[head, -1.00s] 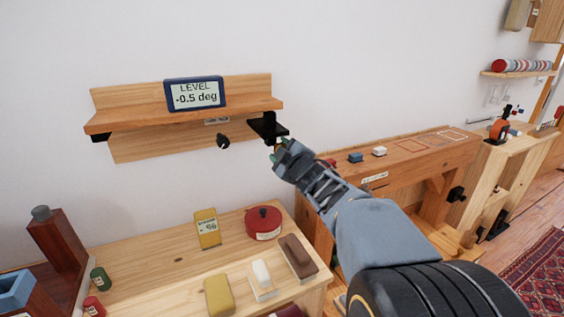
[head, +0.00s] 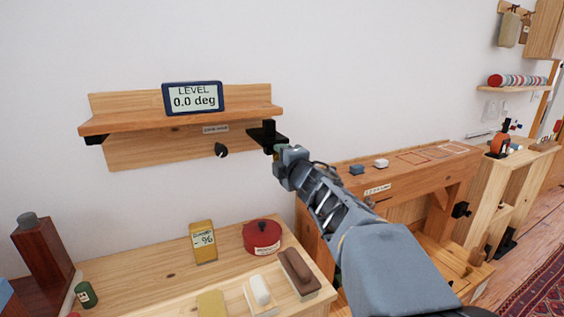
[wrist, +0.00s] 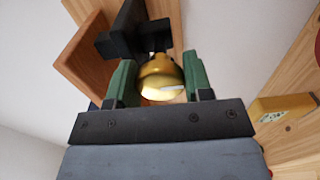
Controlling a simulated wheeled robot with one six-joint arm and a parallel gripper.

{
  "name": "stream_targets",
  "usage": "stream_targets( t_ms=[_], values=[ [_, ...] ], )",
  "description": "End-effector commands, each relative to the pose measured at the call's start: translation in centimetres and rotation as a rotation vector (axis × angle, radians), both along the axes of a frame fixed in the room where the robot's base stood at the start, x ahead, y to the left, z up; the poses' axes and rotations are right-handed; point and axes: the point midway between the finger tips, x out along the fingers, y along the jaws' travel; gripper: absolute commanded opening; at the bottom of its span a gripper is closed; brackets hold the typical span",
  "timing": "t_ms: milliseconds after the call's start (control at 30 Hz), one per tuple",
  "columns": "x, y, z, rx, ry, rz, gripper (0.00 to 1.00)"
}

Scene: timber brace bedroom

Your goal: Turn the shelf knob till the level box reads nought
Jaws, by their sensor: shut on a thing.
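The level box (head: 193,98) stands on the wall shelf (head: 120,122), and its screen reads 0.0 deg. A brass knob (wrist: 160,78) sits below the black bracket (wrist: 135,38) in the wrist view. That bracket is under the shelf's right end in the head view (head: 268,134). My gripper (wrist: 158,72) is shut on the brass knob, with a green finger on each side. In the head view my gripper (head: 280,160) reaches up to the bracket and hides the brass knob.
A black knob (head: 221,150) is on the board under the shelf, below a small label. Below stands a wooden bench (head: 150,270) with a red pot (head: 262,236), a yellow device (head: 203,242) and brushes. A workbench (head: 400,180) is to the right.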

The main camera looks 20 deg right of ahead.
Motion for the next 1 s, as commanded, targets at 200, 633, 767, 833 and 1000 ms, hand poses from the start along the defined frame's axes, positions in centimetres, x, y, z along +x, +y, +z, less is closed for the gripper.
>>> stream_targets(
  t_ms=[200, 633, 767, 833, 1000],
  values=[
    [0.01, 0.06, -0.05, -0.018, 0.001, 0.002, 0.23],
    [0.01, 0.05, -0.04, -0.016, 0.001, 0.002, 0.58],
    [0.01, 0.04, -0.03, -0.016, 0.001, 0.001, 0.70],
    [0.01, 0.03, -0.03, -0.016, 0.000, 0.001, 0.71],
    [-0.01, 0.02, -0.01, -0.016, 0.000, 0.001, 0.71]
  ],
)
